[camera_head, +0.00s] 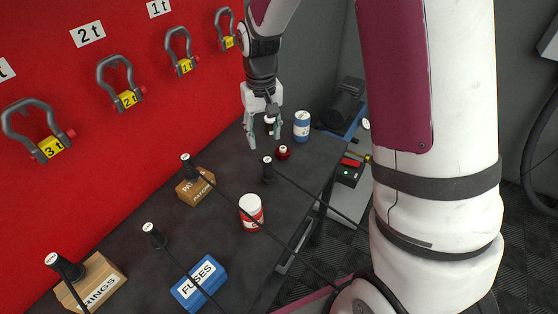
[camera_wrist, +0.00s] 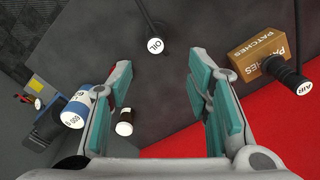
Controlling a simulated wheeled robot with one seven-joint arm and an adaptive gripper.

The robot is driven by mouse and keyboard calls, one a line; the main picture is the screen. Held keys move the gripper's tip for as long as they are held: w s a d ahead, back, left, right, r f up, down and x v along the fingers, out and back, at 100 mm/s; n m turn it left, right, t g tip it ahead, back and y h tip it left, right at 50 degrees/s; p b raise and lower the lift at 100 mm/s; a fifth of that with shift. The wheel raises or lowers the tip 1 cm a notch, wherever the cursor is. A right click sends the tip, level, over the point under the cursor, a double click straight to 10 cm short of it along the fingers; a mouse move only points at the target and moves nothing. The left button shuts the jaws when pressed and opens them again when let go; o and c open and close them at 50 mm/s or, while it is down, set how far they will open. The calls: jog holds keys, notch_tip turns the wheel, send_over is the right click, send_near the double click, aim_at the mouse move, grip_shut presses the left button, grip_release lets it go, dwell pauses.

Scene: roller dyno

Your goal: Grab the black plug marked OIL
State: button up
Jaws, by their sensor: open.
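The black plug marked OIL (camera_wrist: 155,46) stands on the dark bench top, its white lettered end facing the wrist camera and a black cable running from it. In the head view, a black plug with a pale top (camera_head: 267,170) stands just in front of my gripper; its lettering is too small to read there. My gripper (camera_head: 265,140) points down above the bench, fingers spread, with nothing held. In the wrist view the open fingers (camera_wrist: 157,82) frame a gap, and the OIL plug lies beyond their tips, apart from them.
The PATCHES box (camera_head: 195,188) has the plug marked AIR (camera_wrist: 298,86) beside it. A blue-and-white can (camera_head: 301,124), a small red bottle (camera_head: 283,152) and a red-and-white jar (camera_head: 251,212) stand nearby. Cables cross the bench. The red wall (camera_head: 60,80) is behind.

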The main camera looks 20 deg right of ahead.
aim_at(268, 169)
jog(key=shift+d+f, duration=0.2)
jog(key=shift+f, duration=0.25)
notch_tip(268, 169, down, 7)
jog(key=shift+d+r, duration=0.1)
jog(key=shift+d, duration=0.05)
jog(key=shift+f+p, duration=0.55)
jog(key=shift+f, duration=2.75)
grip_shut()
